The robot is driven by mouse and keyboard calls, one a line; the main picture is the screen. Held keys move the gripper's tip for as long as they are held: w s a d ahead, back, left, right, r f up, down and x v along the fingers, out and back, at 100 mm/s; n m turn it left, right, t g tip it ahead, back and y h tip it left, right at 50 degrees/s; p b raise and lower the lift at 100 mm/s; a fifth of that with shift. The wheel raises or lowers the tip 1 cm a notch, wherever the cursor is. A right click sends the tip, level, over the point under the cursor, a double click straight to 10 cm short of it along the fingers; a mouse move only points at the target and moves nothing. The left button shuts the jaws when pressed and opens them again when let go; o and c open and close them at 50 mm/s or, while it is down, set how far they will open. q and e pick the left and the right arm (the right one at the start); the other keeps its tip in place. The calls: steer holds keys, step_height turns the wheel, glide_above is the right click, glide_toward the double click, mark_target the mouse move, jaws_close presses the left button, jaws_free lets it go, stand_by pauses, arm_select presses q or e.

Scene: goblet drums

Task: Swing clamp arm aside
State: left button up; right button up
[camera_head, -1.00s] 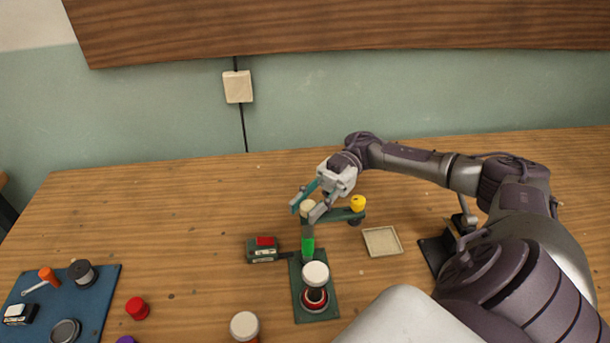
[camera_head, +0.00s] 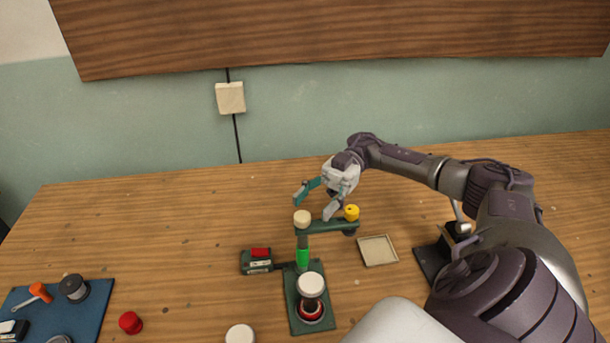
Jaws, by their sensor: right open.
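The clamp arm (camera_head: 318,228) is a green bar on top of an upright post with a bright green section (camera_head: 303,257). A cream knob (camera_head: 302,218) sits at its left end and a yellow knob (camera_head: 351,213) at its right end. The post stands on a dark green base plate (camera_head: 321,325), which also holds a drum (camera_head: 311,296) with a white top and a red band. My right gripper (camera_head: 316,200) is open, its fingers spread just above and behind the bar, between the two knobs. Whether a finger touches the bar cannot be told. My left gripper is out of view.
A dark green box with a red top (camera_head: 257,262) is joined to the base's left. A shallow beige tray (camera_head: 378,251) lies to the right. A blue mat (camera_head: 88,318) with tools, a red cap (camera_head: 130,322) and a white-topped piece (camera_head: 240,334) are at the front left. The back left table is clear.

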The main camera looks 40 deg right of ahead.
steer(key=shift+v, duration=1.55)
steer(key=shift+r, duration=0.1)
